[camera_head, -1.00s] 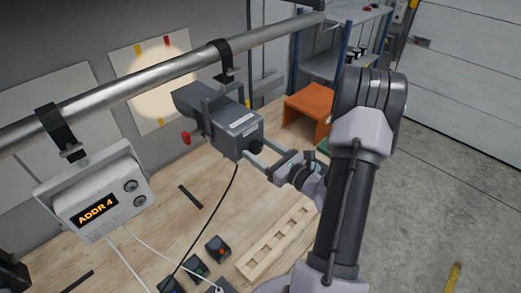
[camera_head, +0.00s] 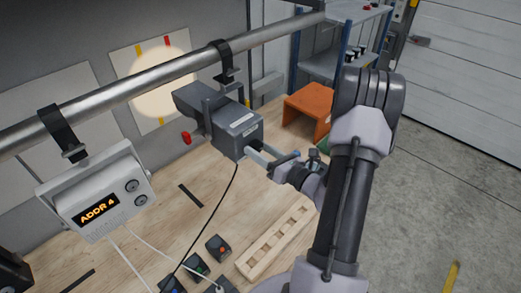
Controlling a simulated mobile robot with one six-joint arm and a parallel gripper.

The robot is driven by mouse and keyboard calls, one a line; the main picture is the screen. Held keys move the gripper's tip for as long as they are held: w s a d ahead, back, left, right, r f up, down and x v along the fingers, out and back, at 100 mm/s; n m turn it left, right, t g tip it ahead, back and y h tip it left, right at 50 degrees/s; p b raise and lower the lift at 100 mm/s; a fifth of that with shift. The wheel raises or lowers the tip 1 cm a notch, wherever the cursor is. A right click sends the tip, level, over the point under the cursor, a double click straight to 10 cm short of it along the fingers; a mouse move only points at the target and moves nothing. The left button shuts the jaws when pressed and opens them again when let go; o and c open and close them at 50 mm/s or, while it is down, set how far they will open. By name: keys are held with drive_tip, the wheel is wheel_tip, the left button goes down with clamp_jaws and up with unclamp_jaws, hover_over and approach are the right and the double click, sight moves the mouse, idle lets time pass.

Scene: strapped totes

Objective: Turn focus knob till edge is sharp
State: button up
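A dark grey spotlight (camera_head: 236,128) hangs by a clamp from the metal pipe. It throws a round warm light spot (camera_head: 150,95) onto a white panel (camera_head: 122,60) on the wall; the spot's edge looks soft. A small red knob (camera_head: 186,137) sticks out low on the spotlight's left side; I cannot tell if it is the focus knob. My gripper (camera_head: 262,160) is at the spotlight's right end, its fingers pointing toward the housing. Whether they touch it or hold anything is too small to tell.
A metal pipe (camera_head: 120,88) runs across above the bench. A white box showing "ADDR 4" (camera_head: 97,210) hangs from it at left. Cables hang down to small dark boxes (camera_head: 217,247) on the wooden bench. A slotted wooden rail (camera_head: 275,245) and an orange stand (camera_head: 308,110) are nearby.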

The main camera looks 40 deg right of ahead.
drive_tip(key=shift+o, duration=0.5)
drive_tip(key=s+d+b, duration=0.1)
drive_tip(key=s+b, duration=0.1)
drive_tip(key=s, duration=1.5)
drive_tip(key=shift+s+d+b, duration=0.15)
drive_tip(key=shift+d+b, duration=0.05)
drive_tip(key=shift+b, duration=0.2)
